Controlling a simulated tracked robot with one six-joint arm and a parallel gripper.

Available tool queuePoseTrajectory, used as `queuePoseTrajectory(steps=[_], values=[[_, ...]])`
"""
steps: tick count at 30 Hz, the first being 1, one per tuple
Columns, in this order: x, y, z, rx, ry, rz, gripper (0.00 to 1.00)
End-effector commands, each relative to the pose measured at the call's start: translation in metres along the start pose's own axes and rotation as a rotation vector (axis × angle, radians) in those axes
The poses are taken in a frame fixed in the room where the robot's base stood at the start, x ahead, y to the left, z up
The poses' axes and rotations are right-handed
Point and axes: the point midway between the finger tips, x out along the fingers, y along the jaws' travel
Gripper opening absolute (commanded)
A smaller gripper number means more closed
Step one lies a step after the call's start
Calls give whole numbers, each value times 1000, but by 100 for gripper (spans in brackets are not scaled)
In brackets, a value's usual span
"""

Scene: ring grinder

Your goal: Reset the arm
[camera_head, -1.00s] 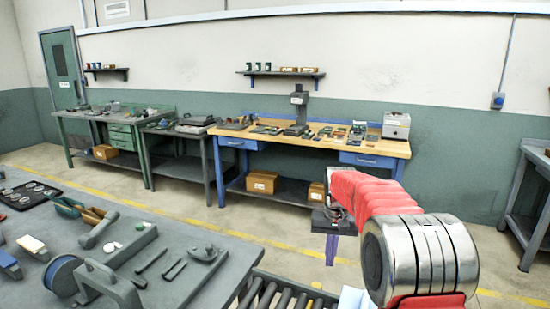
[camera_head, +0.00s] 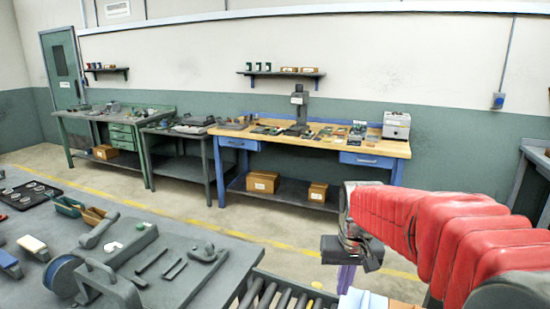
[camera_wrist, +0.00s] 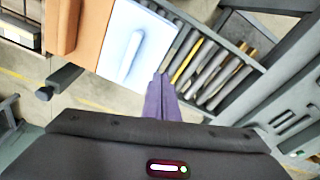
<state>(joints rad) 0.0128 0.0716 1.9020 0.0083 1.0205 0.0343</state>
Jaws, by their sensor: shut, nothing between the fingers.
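My arm, with its red sleeve, reaches in from the right edge of the head view. My gripper (camera_head: 346,278) hangs at the arm's end, with its purple fingers pointing down. In the wrist view my gripper (camera_wrist: 158,88) shows its purple fingers together, with nothing between them. It is in the open beside the grey bench (camera_head: 150,240), above the roller conveyor (camera_wrist: 208,70). It touches nothing that I can see.
A white-blue tray (camera_wrist: 130,45) lies beside an orange-brown surface (camera_wrist: 82,38) in the wrist view. The grey bench holds a blue disc (camera_head: 62,274), a dark parts tray (camera_head: 28,194) and several tools. A wooden-topped bench (camera_head: 370,147) stands at the back wall. Floor between is clear.

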Motion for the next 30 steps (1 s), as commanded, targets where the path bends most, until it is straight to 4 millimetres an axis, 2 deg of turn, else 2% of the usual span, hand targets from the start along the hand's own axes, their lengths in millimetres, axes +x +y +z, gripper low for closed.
queuePoseTrajectory(steps=[12,30], values=[[-19,2,71,-29,65,1,0],[-30,5,164,-46,162,2,0]])
